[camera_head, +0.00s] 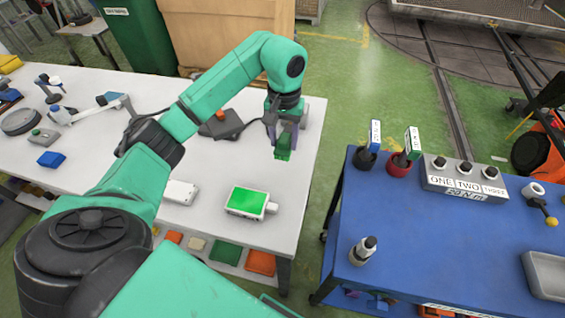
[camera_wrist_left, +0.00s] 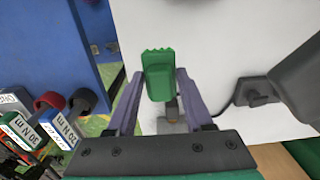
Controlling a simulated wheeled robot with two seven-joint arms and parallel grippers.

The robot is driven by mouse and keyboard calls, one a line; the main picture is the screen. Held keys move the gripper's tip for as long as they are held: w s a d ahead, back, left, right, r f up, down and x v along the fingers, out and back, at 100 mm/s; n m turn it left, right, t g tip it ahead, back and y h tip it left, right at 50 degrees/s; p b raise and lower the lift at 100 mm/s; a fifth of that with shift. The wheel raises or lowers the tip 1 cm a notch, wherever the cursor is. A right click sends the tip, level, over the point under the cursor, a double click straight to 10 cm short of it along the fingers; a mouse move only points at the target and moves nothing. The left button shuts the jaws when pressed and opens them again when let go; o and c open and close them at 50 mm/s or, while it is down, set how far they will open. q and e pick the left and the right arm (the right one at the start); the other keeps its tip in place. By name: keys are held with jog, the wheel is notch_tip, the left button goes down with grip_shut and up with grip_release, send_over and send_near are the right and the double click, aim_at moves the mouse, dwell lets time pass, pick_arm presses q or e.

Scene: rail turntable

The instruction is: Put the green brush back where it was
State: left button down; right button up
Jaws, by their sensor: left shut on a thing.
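The green brush (camera_head: 283,154) is between the fingers of my left gripper (camera_head: 287,141), over the right part of the white table (camera_head: 230,168). In the left wrist view the green brush (camera_wrist_left: 158,76) points away from the wrist, with a toothed far end. The purple-grey fingers of my left gripper (camera_wrist_left: 159,92) flank its lower part, shut on it. The white table top lies beyond it. I cannot tell the exact height of the brush over the table. My right gripper is not in view.
A green-screened device (camera_head: 246,201) lies at the table's front right. A dark box (camera_head: 222,125) with a cable is near the gripper. A blue cart (camera_head: 440,235) on the right carries red and black cups with labelled tools and a ONE/TWO/THREE block (camera_head: 465,182). A gap separates cart and table.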

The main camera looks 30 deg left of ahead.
aim_at(281, 149)
pick_arm(q)
jog(key=f, duration=0.2)
jog(key=a+f+p, duration=0.1)
jog(key=f, duration=0.1)
jog(key=shift+f, duration=0.2)
jog(key=f, duration=0.2)
jog(key=f+p, duration=0.1)
jog(key=f, duration=0.1)
jog(key=shift+s+d+f, duration=0.1)
jog(key=shift+s+d, duration=0.05)
jog(key=shift+s, duration=0.05)
jog(key=shift+w+f, duration=0.1)
jog(key=shift+f, duration=0.45)
jog(key=shift+c, duration=1.5)
grip_release()
jog(key=shift+r, duration=0.1)
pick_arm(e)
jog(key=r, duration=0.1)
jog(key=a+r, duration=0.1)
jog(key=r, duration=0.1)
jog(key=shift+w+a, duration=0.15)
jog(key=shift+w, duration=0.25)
